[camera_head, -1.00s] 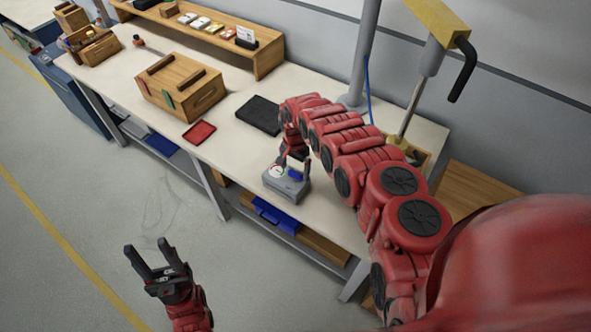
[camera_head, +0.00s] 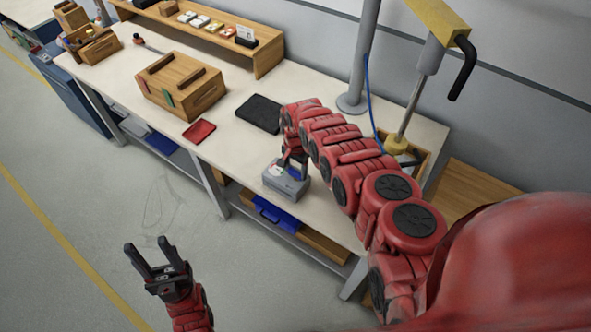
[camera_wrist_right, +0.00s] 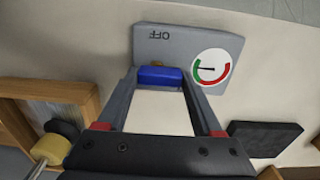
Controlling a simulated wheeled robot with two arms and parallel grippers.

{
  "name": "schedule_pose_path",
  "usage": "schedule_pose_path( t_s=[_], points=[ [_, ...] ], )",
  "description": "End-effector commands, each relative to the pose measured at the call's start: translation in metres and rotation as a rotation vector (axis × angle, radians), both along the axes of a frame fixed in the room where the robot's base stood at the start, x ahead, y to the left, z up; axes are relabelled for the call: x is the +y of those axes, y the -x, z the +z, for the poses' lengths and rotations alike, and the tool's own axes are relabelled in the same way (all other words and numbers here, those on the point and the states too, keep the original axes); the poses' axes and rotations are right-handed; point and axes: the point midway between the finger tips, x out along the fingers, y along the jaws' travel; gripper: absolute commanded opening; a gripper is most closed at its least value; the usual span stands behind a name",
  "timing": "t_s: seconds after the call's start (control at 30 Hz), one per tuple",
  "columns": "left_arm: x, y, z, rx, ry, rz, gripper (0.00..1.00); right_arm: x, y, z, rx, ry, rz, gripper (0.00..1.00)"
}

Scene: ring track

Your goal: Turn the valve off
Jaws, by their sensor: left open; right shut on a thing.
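The valve is a grey box (camera_head: 287,186) near the front edge of the workbench. It also shows in the right wrist view (camera_wrist_right: 190,42), with a blue handle (camera_wrist_right: 161,76), the upside-down word OFF and a round white gauge (camera_wrist_right: 211,67). The gauge has a green arc at left and a red arc at right; its needle points left, toward the green side. My right gripper (camera_head: 291,163) is shut on the blue handle, with a finger on each side of it. My left gripper (camera_head: 148,244) is open and empty over the floor, away from the bench.
A black pad (camera_head: 259,114) lies behind the valve, and a red tray (camera_head: 199,131) lies to its left. A wooden box (camera_head: 181,86) stands further left. A grey post (camera_head: 362,60) and a lever press (camera_head: 420,75) stand at the back right. Bench around the valve is clear.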

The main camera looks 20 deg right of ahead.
Motion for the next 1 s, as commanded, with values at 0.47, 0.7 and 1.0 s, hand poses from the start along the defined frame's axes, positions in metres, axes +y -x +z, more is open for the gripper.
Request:
schedule_pose_path(
  t_s=[0.47,0.7,1.0],
  points=[
    [0.000,0.000,-0.004,0.000,0.000,0.000,0.52,0.000,0.002,-0.002,0.004,-0.001,0.066,0.12],
    [0.000,0.000,-0.013,0.000,0.000,0.000,0.52,0.001,0.001,-0.002,-0.001,-0.001,0.233,0.12],
    [0.000,0.000,-0.031,0.000,0.000,0.000,0.52,0.001,0.003,-0.003,0.002,-0.001,0.516,0.12]
  ],
)
